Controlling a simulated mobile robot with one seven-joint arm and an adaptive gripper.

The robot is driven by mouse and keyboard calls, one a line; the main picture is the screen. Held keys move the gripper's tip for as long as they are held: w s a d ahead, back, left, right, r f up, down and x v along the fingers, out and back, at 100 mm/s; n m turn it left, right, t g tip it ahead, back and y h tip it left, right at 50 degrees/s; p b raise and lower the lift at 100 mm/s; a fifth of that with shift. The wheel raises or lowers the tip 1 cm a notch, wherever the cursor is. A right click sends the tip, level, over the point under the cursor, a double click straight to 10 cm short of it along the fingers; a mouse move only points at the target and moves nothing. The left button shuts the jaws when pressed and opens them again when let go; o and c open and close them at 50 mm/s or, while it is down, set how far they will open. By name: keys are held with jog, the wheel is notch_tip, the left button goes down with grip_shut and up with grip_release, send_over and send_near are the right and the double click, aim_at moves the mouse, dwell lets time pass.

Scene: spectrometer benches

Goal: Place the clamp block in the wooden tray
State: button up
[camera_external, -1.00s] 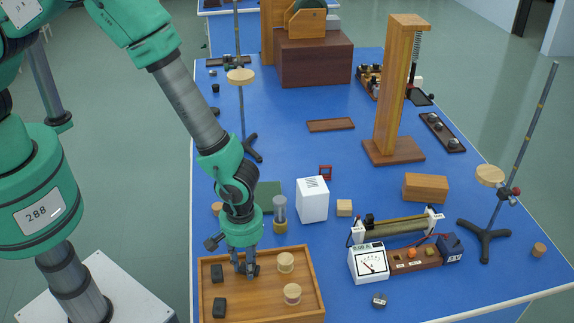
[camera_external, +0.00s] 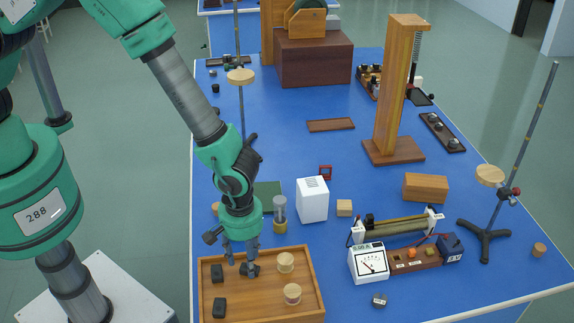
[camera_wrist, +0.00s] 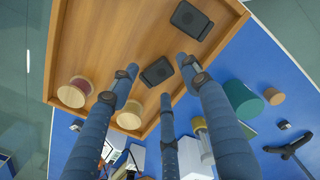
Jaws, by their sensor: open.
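The wooden tray (camera_external: 266,309) sits at the near left of the blue bench, and its rim also shows in the wrist view (camera_wrist: 236,12). A small dark block, which I take as the clamp block (camera_external: 250,270), lies on the tray floor below my gripper. In the wrist view the clamp block (camera_wrist: 157,71) appears between the spread fingertips. My gripper (camera_external: 243,255) is open and empty, pointing down just above the block, with fingers apart from it.
Two similar dark blocks (camera_external: 217,273) (camera_external: 219,308) lie along the tray's left side. Two pale-topped spools (camera_external: 286,262) (camera_external: 292,294) stand on its right side. A glass-topped cylinder (camera_external: 280,215) and a white box (camera_external: 312,200) stand behind the tray; a meter (camera_external: 369,263) stands to its right.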

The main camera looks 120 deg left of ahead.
notch_tip(320, 180, up, 10)
jog(key=shift+f+b, duration=0.15)
jog(key=shift+b, duration=0.3)
dwell(0.6)
notch_tip(320, 180, up, 18)
jog(key=m+t, duration=0.1)
jog(key=m, duration=0.5)
send_over(246, 267)
jog(key=s+d, duration=0.3)
jog(key=d, duration=0.5)
jog(key=s+d+r+m+t, duration=0.2)
jog(key=s+d+r+m, duration=0.45)
jog(key=r, duration=0.65)
jog(key=s+d+r+m+t, duration=0.1)
jog(key=s+d+r+m, duration=0.2)
jog(key=s, duration=0.5)
jog(key=s+d+r+m, duration=0.4)
jog(key=s+d, duration=0.1)
jog(key=s, duration=0.4)
jog(key=s+d+r+m+t, duration=0.1)
jog(key=s+d+r+m, duration=0.2)
jog(key=s, duration=0.5)
jog(key=shift+s+d+r+m+t, duration=0.2)
jog(key=shift+d+m+t, duration=0.1)
jog(key=shift+d+m, duration=0.35)
